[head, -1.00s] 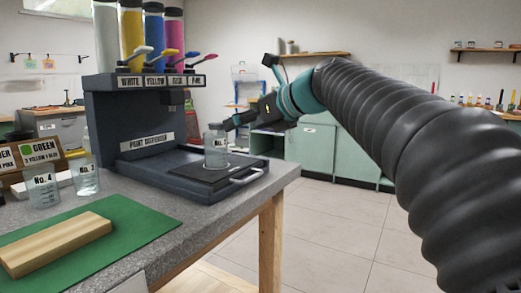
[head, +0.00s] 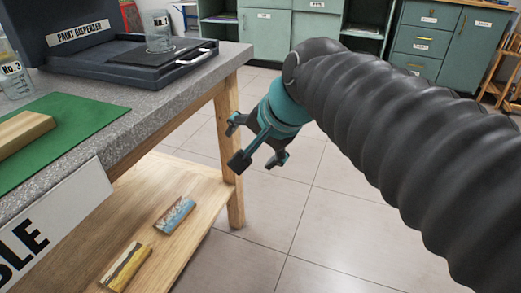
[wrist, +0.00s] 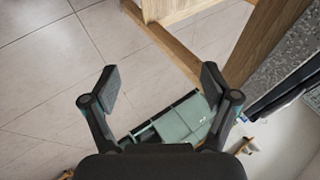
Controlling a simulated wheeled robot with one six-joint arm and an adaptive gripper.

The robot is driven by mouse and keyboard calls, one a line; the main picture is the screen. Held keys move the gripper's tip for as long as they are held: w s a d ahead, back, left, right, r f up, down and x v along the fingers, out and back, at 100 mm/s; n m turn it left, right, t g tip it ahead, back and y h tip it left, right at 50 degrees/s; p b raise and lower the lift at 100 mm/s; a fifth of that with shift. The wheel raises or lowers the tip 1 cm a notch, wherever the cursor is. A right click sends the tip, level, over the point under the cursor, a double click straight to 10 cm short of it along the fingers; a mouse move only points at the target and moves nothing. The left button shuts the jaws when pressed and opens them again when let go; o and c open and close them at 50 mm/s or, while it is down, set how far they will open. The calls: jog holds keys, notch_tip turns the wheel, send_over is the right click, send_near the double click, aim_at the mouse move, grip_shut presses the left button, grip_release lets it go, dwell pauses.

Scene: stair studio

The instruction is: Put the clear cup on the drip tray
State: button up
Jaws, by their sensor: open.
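A clear cup (head: 158,36) stands upright on the black drip tray (head: 190,58) of the paint dispenser (head: 85,32), near the back of the table. My gripper (head: 258,160) is open and empty. It hangs beside the table's right leg, below the level of the tabletop and apart from the cup. In the wrist view my gripper (wrist: 157,85) shows two spread fingers with nothing between them but floor and furniture behind. The cup is not in the wrist view.
Another clear cup marked No. 3 (head: 14,78) stands at the left edge by a green mat (head: 85,115) with a wooden block (head: 22,130). The lower shelf (head: 190,180) holds two small painted blocks. Open tiled floor (head: 330,220) lies right of the table. Green cabinets stand behind.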

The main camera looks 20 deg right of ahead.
jog(key=s+d+f+n+g+h, duration=0.1)
jog(key=s+d+f+n, duration=0.3)
jog(key=s+f+n, duration=0.5)
notch_tip(320, 180, down, 2)
jog(key=shift+s+d+f+h, duration=0.1)
jog(key=shift+s+d+h, duration=0.15)
jog(key=shift+h, duration=0.55)
